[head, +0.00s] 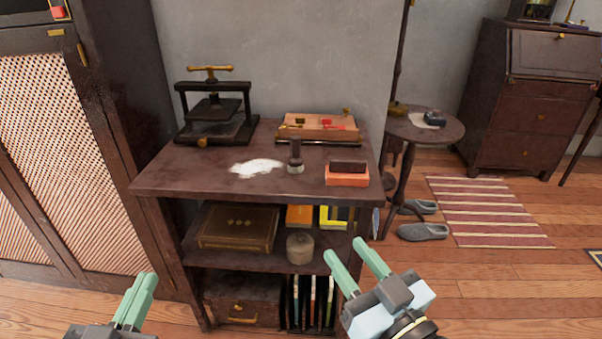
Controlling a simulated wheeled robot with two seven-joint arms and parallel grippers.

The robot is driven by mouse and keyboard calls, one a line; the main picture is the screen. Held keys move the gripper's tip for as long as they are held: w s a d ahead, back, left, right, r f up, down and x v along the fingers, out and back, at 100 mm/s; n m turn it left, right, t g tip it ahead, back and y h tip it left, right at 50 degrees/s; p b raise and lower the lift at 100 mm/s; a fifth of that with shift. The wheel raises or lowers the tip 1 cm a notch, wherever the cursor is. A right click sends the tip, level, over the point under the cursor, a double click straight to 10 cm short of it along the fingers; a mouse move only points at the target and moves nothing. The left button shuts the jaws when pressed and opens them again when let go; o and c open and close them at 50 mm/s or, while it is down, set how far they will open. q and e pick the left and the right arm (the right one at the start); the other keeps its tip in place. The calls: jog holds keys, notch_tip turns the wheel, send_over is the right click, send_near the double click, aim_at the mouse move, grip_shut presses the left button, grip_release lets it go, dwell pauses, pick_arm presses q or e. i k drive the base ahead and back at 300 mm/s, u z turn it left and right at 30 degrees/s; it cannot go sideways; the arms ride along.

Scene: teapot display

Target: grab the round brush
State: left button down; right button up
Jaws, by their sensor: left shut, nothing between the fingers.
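The round brush (295,155) stands upright on the top of the dark wooden shelf unit (180,180), handle up and pale bristles down. It is just right of a patch of white powder (256,168). My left gripper (144,279) is at the lower left of the head view, its green fingers together and empty, well apart from the brush. My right gripper (346,250) is in front of the shelf unit, lower in the picture than the brush. Its two green fingers are spread with nothing between them.
On the shelf top, a black press (213,108) stands back left, a wooden box (318,128) behind the brush, and an orange block with a dark top (347,175) to its right. A round table (440,131) stands further right. The front left of the top is clear.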

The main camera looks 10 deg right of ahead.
aim_at(295, 161)
jog(key=k, duration=1)
jog(key=u, duration=0.65)
jog(key=i, duration=1.85)
jog(key=z, duration=0.75)
